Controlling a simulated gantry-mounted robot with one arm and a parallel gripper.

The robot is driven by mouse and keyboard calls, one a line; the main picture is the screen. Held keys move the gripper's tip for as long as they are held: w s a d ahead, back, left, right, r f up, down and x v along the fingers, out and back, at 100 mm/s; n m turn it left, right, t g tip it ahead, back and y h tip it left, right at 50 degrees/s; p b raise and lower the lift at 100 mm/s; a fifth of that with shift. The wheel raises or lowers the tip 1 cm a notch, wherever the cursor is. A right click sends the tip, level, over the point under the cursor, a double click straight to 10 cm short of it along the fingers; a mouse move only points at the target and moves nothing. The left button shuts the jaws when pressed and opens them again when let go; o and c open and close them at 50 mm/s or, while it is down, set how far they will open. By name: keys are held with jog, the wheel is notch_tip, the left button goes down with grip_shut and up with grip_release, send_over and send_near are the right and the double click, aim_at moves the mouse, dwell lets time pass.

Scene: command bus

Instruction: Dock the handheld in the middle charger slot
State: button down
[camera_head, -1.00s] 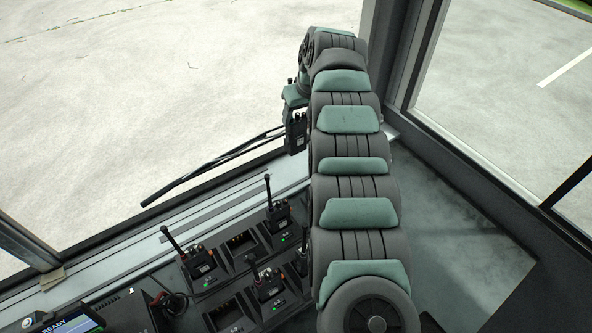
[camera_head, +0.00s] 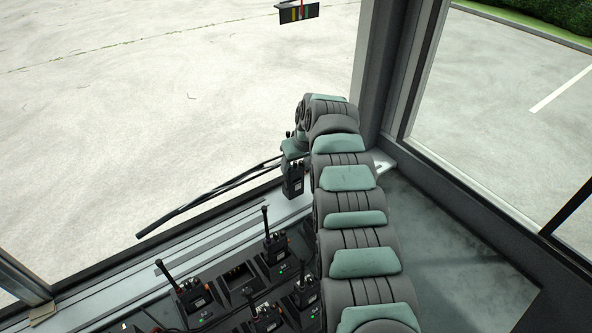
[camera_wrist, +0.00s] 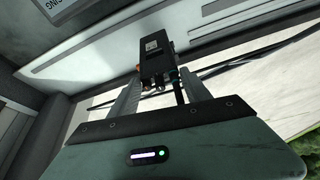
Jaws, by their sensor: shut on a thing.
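A black handheld (camera_head: 293,182) is clasped in my gripper (camera_head: 294,152), which hangs beyond the charger, near the window ledge. In the wrist view the handheld (camera_wrist: 153,45) sits between the two grey fingers of my gripper (camera_wrist: 160,86), with its knobs and antenna toward the palm. The charger (camera_head: 220,275) is a dark bank with rows of slots. An empty slot (camera_head: 238,279) lies between a docked handheld at left (camera_head: 194,294) and one at right (camera_head: 275,248). The held handheld is apart from the charger, up and right of that slot in the picture.
More docked handhelds (camera_head: 306,291) stand in the nearer row, their upright antennas sticking up. A wiper arm (camera_head: 205,196) crosses the window. A dark pillar (camera_head: 376,70) stands behind my arm. The dash at right (camera_head: 450,225) is bare. The near charger part is cut off.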

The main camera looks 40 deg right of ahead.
aim_at(297, 170)
jog(key=shift+a+f, duration=0.15)
jog(key=shift+f, duration=1.45)
jog(key=c, duration=0.7)
grip_release()
jog(key=shift+o, duration=1.1)
jog(key=shift+p+v, duration=1.15)
jog(key=shift+v, duration=0.1)
jog(key=shift+s+r+b, duration=0.6)
jog(key=shift+s+r, duration=0.1)
jog(key=shift+r, duration=0.15)
jog(key=b+v, duration=0.1)
jog(key=v, duration=0.5)
